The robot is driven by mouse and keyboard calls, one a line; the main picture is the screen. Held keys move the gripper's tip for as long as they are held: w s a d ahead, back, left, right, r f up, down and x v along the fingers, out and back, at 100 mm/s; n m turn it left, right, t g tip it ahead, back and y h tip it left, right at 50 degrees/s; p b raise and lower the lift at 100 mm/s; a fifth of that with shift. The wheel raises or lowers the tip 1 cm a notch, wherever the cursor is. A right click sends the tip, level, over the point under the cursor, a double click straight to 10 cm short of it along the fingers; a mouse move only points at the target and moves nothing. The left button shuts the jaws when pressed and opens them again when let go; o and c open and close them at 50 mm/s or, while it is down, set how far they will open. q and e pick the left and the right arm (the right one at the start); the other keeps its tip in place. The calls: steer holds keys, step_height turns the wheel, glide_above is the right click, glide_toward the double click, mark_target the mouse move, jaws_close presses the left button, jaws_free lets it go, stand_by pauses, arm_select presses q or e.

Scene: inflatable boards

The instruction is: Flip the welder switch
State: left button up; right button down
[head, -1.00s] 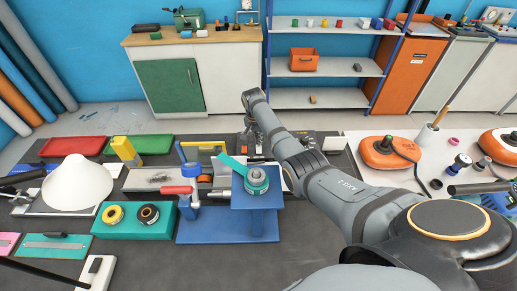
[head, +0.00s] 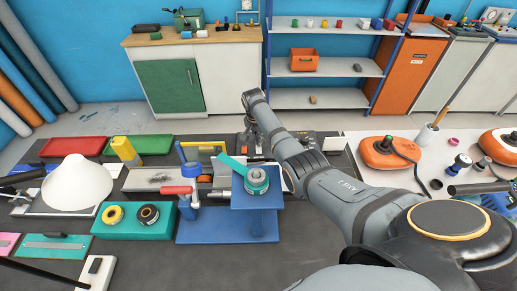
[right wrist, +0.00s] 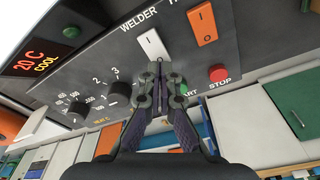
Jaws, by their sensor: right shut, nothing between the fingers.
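The welder switch (right wrist: 152,45) is a white rocker under the word WELDER on a dark control panel (right wrist: 105,62), in the right wrist view. My right gripper (right wrist: 160,70) is shut and empty, with its fingertips at the lower end of the white rocker. I cannot tell whether they touch it. The tips cover part of the rocker, and I cannot tell which way it is set. In the head view my right arm reaches to the back of the table, and its gripper is largely hidden there. My left gripper is not clearly in view.
An orange rocker (right wrist: 203,25) and a red stop button (right wrist: 218,73) sit right of the welder switch. Knobs (right wrist: 119,92) and a display reading 20 C COOL (right wrist: 45,52) are at left. A blue stand (head: 256,200) with a tape roll stands near my right arm.

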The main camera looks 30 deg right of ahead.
mark_target(258, 147)
steer(key=shift+f+b, duration=0.65)
steer(key=shift+f, duration=0.3)
stand_by(0.3)
step_height(258, 147, up, 7)
steer(key=p, duration=0.7)
steer(key=shift+r+p, duration=0.1)
steer(key=shift+p, duration=0.2)
